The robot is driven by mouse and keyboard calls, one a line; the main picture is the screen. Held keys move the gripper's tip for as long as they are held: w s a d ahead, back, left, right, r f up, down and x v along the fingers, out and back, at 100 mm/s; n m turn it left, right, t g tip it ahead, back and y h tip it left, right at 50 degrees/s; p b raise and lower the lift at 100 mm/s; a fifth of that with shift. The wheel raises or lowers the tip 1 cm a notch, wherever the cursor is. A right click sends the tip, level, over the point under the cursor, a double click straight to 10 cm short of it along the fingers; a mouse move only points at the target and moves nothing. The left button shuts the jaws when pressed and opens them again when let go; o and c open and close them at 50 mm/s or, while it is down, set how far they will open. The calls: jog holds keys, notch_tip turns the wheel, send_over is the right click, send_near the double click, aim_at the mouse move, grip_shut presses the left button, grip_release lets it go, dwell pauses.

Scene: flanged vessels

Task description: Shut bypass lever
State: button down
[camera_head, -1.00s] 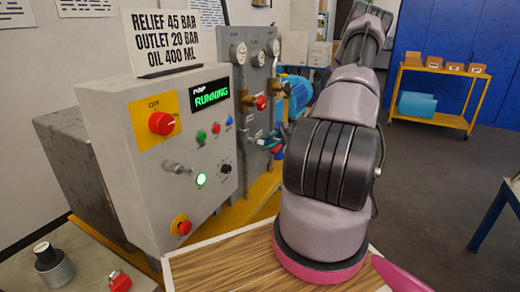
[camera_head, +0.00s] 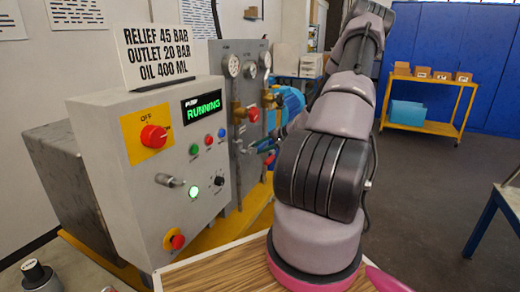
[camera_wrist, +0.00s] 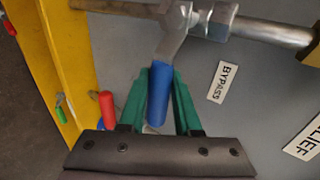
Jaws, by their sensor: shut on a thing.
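The bypass lever (camera_wrist: 158,97) has a blue grip on a metal arm and hangs from a valve on a horizontal metal pipe in the wrist view. A "BYPASS" label (camera_wrist: 223,82) is on the grey panel to its right. My gripper (camera_wrist: 160,85) has green fingers, one on each side of the blue grip, and is shut on it. In the head view my gripper (camera_head: 262,147) is small beside the valve panel, partly behind my arm, and the lever cannot be made out there.
A red-handled part (camera_wrist: 106,108) stands just left of my gripper. A yellow frame (camera_wrist: 65,60) runs along the left. The control box (camera_head: 160,180) reads "RUNNING". Gauges (camera_head: 249,68) sit on the panel top. A yellow cart (camera_head: 430,95) stands at the back right.

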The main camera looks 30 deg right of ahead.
jog(key=c, duration=0.6)
grip_release()
jog(key=shift+r, duration=0.1)
jog(key=v, duration=1)
jog(key=shift+s+d+r, duration=0.15)
jog(key=shift+s+d, duration=0.1)
